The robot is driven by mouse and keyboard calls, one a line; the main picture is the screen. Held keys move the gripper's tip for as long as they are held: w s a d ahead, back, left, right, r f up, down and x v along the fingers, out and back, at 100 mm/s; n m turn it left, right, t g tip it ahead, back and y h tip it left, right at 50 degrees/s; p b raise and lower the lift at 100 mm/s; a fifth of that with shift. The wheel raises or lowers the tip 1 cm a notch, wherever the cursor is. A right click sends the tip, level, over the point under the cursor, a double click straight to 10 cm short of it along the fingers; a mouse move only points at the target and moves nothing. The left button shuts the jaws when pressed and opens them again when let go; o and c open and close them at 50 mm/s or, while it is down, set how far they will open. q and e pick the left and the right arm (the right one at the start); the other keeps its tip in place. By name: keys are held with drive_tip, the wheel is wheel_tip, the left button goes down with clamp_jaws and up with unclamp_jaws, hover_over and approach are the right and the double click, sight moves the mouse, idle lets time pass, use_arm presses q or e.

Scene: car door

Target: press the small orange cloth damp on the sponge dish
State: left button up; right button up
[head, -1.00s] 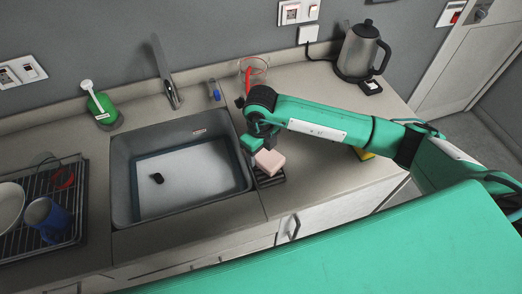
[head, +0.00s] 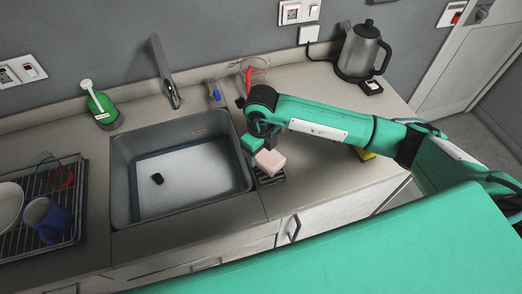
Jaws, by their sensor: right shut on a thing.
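The sponge dish (head: 276,181) is a dark slatted rack on the counter just right of the sink. A pink block-shaped sponge (head: 270,162) sits on it. A teal block (head: 251,143) shows beside the pink one; I cannot tell whether it is a second sponge or part of my gripper. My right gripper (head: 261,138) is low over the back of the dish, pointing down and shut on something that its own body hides. I cannot make out the small orange cloth; the gripper and wrist cover that spot. My left gripper is not in view.
The sink (head: 180,170), with a dark plug in it, lies left of the dish. A glass (head: 259,66) with a red-handled item stands behind my wrist. A kettle (head: 358,50) stands back right. A yellow item (head: 365,154) lies partly under my forearm. A dish rack (head: 72,205) is far left.

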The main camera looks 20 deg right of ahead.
drive_tip(key=b, duration=0.2)
drive_tip(key=shift+f+b, duration=0.15)
drive_tip(key=shift+b, duration=0.15)
idle(3.4)
drive_tip(key=shift+w+r+p, duration=0.1)
drive_tip(key=shift+r+p, duration=0.5)
drive_tip(key=shift+r, duration=0.55)
drive_tip(key=shift+r+p, duration=1.65)
drive_tip(key=shift+r, duration=2.3)
